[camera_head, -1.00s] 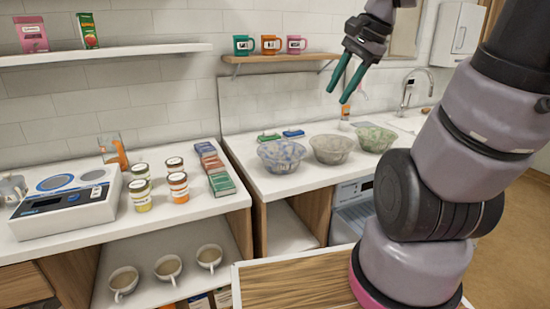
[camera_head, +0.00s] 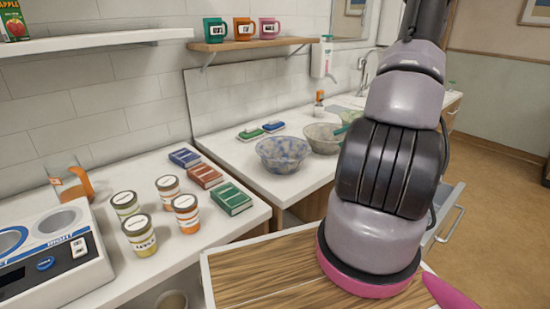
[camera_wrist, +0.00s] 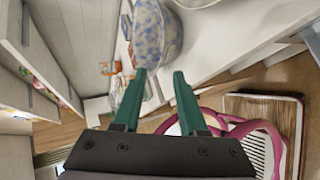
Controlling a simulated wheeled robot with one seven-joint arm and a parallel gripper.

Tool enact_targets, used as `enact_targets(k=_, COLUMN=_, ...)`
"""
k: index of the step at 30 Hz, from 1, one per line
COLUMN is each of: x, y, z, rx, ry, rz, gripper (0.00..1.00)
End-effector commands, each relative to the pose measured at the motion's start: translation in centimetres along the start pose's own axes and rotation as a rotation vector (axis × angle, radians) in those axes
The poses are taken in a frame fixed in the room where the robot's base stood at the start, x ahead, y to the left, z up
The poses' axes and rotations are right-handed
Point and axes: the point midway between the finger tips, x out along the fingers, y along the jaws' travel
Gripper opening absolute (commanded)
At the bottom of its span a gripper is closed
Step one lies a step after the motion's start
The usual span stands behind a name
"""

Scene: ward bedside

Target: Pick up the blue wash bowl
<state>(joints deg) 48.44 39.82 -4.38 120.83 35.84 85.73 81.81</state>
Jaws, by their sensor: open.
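The blue wash bowl (camera_head: 283,154), pale with a mottled blue pattern, stands upright on the white counter, leftmost in a row of bowls. In the wrist view the bowl (camera_wrist: 154,38) is at the top, just beyond the fingertips and slightly left of centre. My gripper (camera_wrist: 161,73) shows there with its two green fingers apart and nothing between them. I cannot tell whether a fingertip touches the bowl.
A grey bowl (camera_head: 323,138) stands close to the right of the blue one. Green and blue boxes (camera_head: 262,130) lie behind. Several jars (camera_head: 165,188) and books (camera_head: 232,198) lie on the left counter. A shelf (camera_head: 255,43) with mugs hangs above. An open drawer (camera_head: 448,215) is at right.

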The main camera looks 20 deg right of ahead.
Motion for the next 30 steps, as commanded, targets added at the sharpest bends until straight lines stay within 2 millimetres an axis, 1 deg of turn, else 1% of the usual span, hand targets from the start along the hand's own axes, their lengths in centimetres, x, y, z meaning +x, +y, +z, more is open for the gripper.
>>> enact_targets(k=2, x=0.5, y=-0.4, z=0.1, rx=0.023, ry=-0.006, rz=0.009, gripper=0.42)
enact_targets(k=9, x=4.3, y=-0.3, z=0.0, rx=0.023, ry=-0.004, rz=0.009, gripper=0.42)
enact_targets(k=17, x=6.5, y=-0.4, z=-0.2, rx=0.022, ry=-0.003, rz=0.008, gripper=0.42)
enact_targets(k=24, x=9.9, y=-0.7, z=-0.5, rx=0.021, ry=-0.003, rz=0.007, gripper=0.42)
enact_targets(k=27, x=10.7, y=-0.6, z=-0.5, rx=0.021, ry=-0.004, rz=0.007, gripper=0.42)
enact_targets(k=30, x=10.8, y=-0.6, z=-0.5, rx=0.02, ry=-0.005, rz=0.006, gripper=0.42)
